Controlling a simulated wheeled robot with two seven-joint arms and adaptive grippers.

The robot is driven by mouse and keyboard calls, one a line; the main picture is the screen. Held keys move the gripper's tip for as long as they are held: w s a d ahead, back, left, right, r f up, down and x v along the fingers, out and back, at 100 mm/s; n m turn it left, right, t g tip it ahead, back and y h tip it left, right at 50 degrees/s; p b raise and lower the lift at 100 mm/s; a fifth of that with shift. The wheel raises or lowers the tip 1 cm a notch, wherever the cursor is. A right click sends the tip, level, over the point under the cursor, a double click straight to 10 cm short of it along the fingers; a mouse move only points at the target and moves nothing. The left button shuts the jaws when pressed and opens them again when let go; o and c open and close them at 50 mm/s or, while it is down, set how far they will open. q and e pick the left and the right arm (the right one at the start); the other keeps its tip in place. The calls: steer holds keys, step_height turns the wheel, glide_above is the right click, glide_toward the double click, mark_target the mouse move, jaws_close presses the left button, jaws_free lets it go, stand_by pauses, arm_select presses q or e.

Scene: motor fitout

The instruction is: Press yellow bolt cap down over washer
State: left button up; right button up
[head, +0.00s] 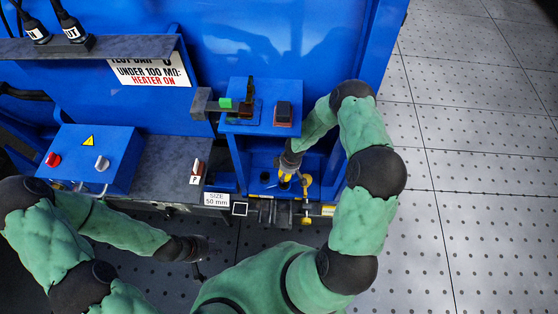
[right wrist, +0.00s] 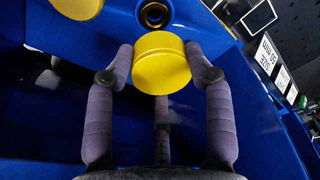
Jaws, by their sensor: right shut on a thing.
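The yellow bolt cap (right wrist: 162,62) is a round, smooth disc gripped between the fingertips of my right gripper (right wrist: 163,70). In the head view my right gripper (head: 289,163) points down into the blue bay, with yellow (head: 285,178) showing at its tips. A brass-coloured ring with a dark centre (right wrist: 154,15) lies just beyond the cap in the right wrist view; I cannot tell if it is the washer. The cap appears apart from the ring. My left gripper (head: 203,251) hangs dark and small in front of the bench; its fingers are unclear.
Another yellow part (right wrist: 78,6) sits beside the ring. A yellow fitting (head: 305,183) stands right of the cap. A blue raised block with a dark red-based switch (head: 284,113) rises behind.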

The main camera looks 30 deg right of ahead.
steer(key=shift+w, duration=0.15)
stand_by(0.4)
step_height(320, 180, down, 6)
steer(key=b, duration=0.5)
steer(key=shift+r, duration=0.1)
stand_by(0.4)
steer(key=shift+b, duration=0.55)
stand_by(1.0)
steer(key=shift+f, duration=1.9)
